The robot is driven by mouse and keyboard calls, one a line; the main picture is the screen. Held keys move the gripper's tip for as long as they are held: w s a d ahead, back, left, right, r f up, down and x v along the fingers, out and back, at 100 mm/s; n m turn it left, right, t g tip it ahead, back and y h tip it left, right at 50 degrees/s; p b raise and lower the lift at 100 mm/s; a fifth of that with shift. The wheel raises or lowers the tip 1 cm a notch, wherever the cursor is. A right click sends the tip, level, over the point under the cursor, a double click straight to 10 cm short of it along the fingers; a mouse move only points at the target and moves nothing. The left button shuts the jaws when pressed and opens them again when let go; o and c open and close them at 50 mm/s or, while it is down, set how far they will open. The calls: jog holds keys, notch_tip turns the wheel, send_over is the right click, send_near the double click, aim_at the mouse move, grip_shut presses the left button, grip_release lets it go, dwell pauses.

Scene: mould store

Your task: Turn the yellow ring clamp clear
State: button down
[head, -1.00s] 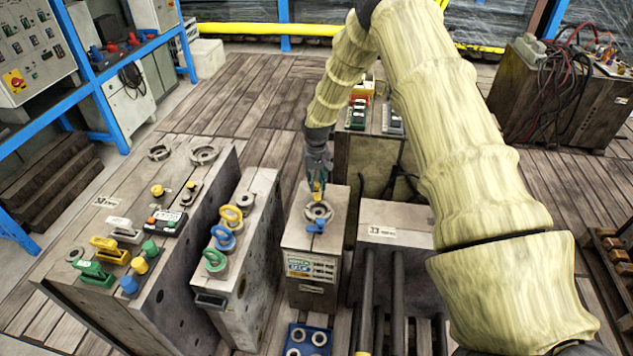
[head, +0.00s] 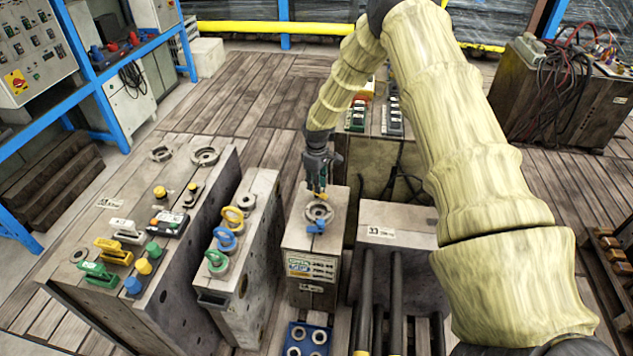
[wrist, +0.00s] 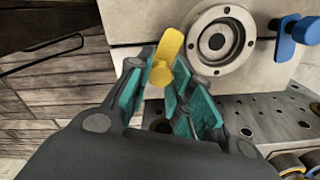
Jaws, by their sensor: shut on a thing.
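The yellow ring clamp (wrist: 165,58) is a small bar with a round knob, on the top of a grey mould block beside a round locating ring (wrist: 216,41). My gripper (wrist: 160,90) is shut on the clamp, its teal pads on both sides of the knob. In the head view, my gripper (head: 316,188) reaches down to the block top, and only a bit of yellow shows at its tips. The ring (head: 318,211) shows just in front of it. A blue clamp (head: 316,228) sits on the ring's near side; it also shows in the wrist view (wrist: 296,28).
Another mould block with yellow (head: 232,216), blue and green ring handles stands to the left. A grey block marked 33 (head: 398,236) with dark bars stands to the right. A blue tray of rings (head: 308,338) lies in front.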

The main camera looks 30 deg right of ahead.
jog(key=n, duration=0.4)
jog(key=shift+d+n, duration=0.1)
jog(key=shift+n, duration=0.2)
jog(key=shift+n+p, duration=0.4)
jog(key=shift+n, duration=1.2)
jog(key=c, duration=1.2)
grip_release()
jog(key=shift+d, duration=0.1)
jog(key=shift+c, duration=0.2)
